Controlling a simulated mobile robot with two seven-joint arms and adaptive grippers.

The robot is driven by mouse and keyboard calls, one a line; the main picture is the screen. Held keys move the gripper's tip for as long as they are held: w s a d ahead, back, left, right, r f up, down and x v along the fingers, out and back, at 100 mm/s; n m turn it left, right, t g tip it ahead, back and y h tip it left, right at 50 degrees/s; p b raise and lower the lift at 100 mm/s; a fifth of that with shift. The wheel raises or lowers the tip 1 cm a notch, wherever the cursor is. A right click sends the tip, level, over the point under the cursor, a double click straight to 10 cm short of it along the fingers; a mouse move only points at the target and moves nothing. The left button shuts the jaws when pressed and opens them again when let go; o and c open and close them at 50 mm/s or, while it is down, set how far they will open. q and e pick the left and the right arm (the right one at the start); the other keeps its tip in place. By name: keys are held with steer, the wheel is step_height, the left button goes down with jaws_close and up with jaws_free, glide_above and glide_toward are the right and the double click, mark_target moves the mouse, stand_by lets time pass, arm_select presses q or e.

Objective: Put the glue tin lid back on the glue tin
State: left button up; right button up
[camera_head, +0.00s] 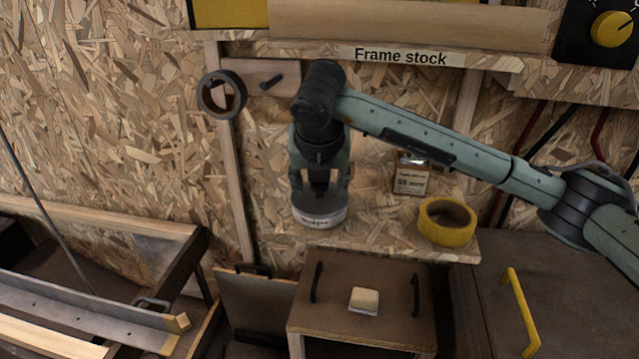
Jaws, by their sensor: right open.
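A round, low tin (322,219) with a pale lettered band stands upright on the chipboard shelf below the middle of the view; I take it for the glue tin. Its top is a flat grey disc; I cannot tell whether this is the lid or the tin's own top. I see no separate lid elsewhere. My right gripper (320,192) points down over the tin, its fingers open and apart, with the tips close to the grey top. I cannot tell whether they touch it. My left gripper is not in view.
A yellow tape roll (447,220) and a small labelled box (411,176) stand right of the tin on the shelf. A brown box (390,325) with black handles and a pale block (364,300) on it is below. A black ring (222,94) hangs by a peg.

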steer(key=v, duration=0.5)
steer(key=shift+r, duration=0.1)
steer(key=s+a, duration=0.1)
steer(key=s, duration=1.1)
steer(key=shift+a, duration=0.1)
